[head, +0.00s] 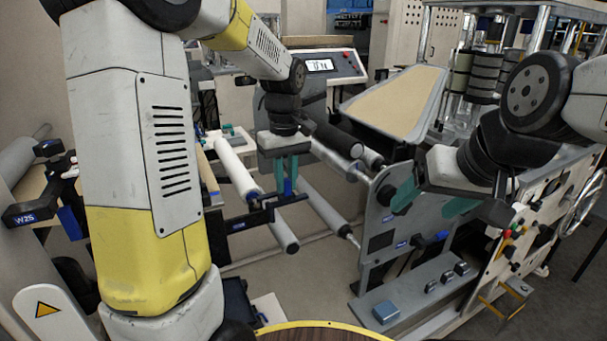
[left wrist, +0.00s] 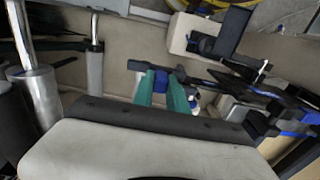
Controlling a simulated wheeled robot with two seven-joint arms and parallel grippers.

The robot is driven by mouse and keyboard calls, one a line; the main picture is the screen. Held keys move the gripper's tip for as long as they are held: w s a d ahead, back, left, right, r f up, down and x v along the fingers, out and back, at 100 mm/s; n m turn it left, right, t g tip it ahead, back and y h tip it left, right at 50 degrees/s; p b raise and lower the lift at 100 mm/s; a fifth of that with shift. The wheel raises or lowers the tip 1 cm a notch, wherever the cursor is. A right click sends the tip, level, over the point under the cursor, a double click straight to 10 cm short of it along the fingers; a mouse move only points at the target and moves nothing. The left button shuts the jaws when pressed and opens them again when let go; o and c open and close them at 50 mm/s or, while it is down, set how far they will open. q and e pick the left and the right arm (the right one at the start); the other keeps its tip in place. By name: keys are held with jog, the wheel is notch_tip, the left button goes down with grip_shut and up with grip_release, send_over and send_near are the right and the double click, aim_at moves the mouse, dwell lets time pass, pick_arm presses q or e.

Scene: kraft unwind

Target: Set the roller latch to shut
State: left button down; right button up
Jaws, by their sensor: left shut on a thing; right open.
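My left gripper (head: 286,188) has its teal fingers pointing down beside the white rollers. It is shut on a dark latch bar (head: 263,203) with blue parts, which I take to be the roller latch. In the left wrist view the teal fingers (left wrist: 166,88) close around a blue piece of the dark bar (left wrist: 205,77); the fingers hide part of it. My right gripper (head: 425,206) is open and empty, in front of the upright grey side plate (head: 378,215).
A white roller (head: 236,168) lies left of my left gripper, and another roller (head: 325,210) runs right of it. A black-and-blue handle (head: 431,240) is on the grey plate below my right gripper. A round brown table edge (head: 320,332) is at the front.

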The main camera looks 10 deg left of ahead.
pick_arm(q)
jog(key=shift+s+a, duration=0.3)
jog(key=shift+a, duration=0.25)
jog(key=shift+s+a, duration=0.3)
jog(key=shift+a, duration=0.2)
jog(key=c, duration=1.3)
grip_release()
jog(key=shift+s+a, duration=0.1)
jog(key=shift+a, duration=0.05)
jog(key=shift+r, duration=0.15)
notch_tip(320, 180, up, 8)
jog(key=shift+f, duration=0.2)
